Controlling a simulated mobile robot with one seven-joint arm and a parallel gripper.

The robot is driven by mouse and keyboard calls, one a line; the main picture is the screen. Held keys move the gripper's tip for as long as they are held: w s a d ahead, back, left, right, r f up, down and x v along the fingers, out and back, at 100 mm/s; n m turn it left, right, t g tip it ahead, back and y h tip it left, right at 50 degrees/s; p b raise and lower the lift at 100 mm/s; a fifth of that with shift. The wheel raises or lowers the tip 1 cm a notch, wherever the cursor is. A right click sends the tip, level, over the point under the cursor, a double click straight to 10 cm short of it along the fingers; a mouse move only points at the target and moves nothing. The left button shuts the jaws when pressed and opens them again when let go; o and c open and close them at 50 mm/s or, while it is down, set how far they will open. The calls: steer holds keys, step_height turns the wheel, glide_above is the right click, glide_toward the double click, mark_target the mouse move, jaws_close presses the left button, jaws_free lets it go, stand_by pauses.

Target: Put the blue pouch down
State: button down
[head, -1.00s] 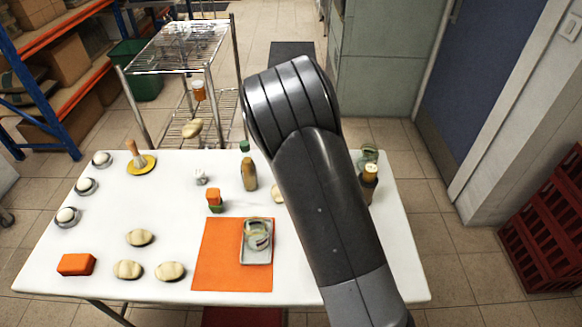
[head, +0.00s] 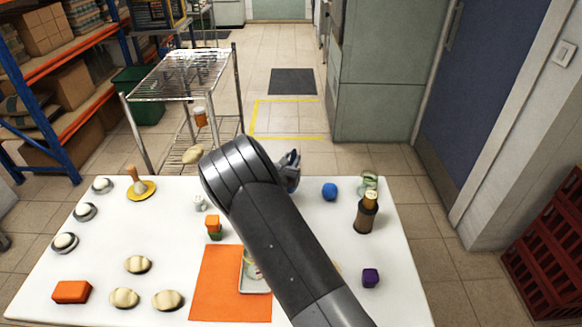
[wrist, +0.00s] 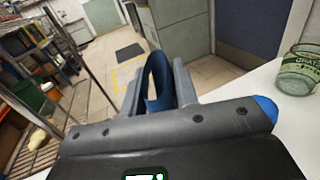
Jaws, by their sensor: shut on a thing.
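My gripper (head: 290,172) is at the far edge of the white table (head: 330,217), partly hidden by my arm. In the wrist view its two fingers are shut on the dark blue pouch (wrist: 160,99), which stands upright between them. In the head view the pouch is mostly hidden, so its outline is hard to tell there. Beyond the pouch in the wrist view is tiled floor.
A blue ball (head: 329,191), a glass jar (head: 369,181) and a brown bottle (head: 366,213) stand right of my gripper. A wire rack (head: 185,75) stands behind the table at left. A yellow-outlined floor area (head: 285,118) is clear.

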steer(key=shift+f, duration=1.5)
steer(key=c, duration=1.1)
jaws_free()
